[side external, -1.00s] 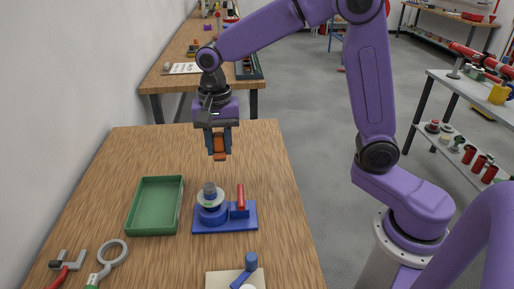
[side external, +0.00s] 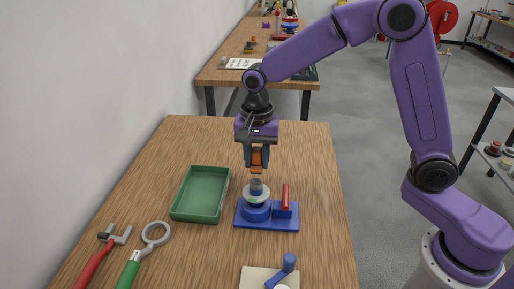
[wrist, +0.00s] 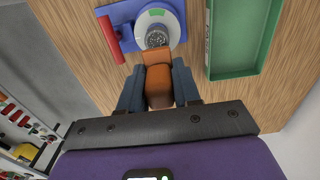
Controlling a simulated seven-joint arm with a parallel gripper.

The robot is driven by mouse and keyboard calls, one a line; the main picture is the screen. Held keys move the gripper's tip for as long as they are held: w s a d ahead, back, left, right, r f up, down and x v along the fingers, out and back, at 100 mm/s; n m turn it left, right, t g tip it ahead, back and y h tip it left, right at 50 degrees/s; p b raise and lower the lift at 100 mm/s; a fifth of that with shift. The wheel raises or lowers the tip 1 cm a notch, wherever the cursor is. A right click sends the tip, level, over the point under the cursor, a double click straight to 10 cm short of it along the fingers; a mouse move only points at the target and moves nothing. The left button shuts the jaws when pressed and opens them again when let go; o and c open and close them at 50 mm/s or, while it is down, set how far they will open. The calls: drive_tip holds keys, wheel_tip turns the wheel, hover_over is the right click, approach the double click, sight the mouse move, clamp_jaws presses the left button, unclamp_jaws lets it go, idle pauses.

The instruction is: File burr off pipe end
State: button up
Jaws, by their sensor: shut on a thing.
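My gripper (side external: 256,158) is shut on an orange block-shaped tool (wrist: 158,80), which I take to be the file; it also shows in the side view (side external: 257,160). The pipe end (side external: 256,186) is a dark grey upright stub inside a pale ring on a blue fixture (side external: 283,223). In the wrist view the pipe end (wrist: 157,38) lies just beyond the orange tool's front edge. In the side view the tool hangs just above the pipe top. Whether they touch, I cannot tell. Any burr is too small to make out.
A red bar (side external: 286,197) stands upright on the fixture's right side. An empty green tray (side external: 176,213) is left of it. Red-handled (side external: 92,266) and green-handled (side external: 131,268) tools lie at front left. A pale board with a blue part (side external: 289,263) is at the front.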

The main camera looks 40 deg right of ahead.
sight(256, 167)
drive_tip(key=shift+f, duration=0.45)
drive_tip(key=shift+s+a+f, duration=0.25)
drive_tip(key=shift+f, duration=0.25)
drive_tip(key=shift+s+a+f, duration=0.2)
drive_tip(key=shift+f, duration=0.25)
drive_tip(key=shift+c, duration=0.4)
drive_tip(key=shift+s+a, duration=1)
drive_tip(key=shift+s, duration=0.05)
drive_tip(key=shift+w+d, duration=1.5)
drive_tip(key=shift+r, duration=4.2)
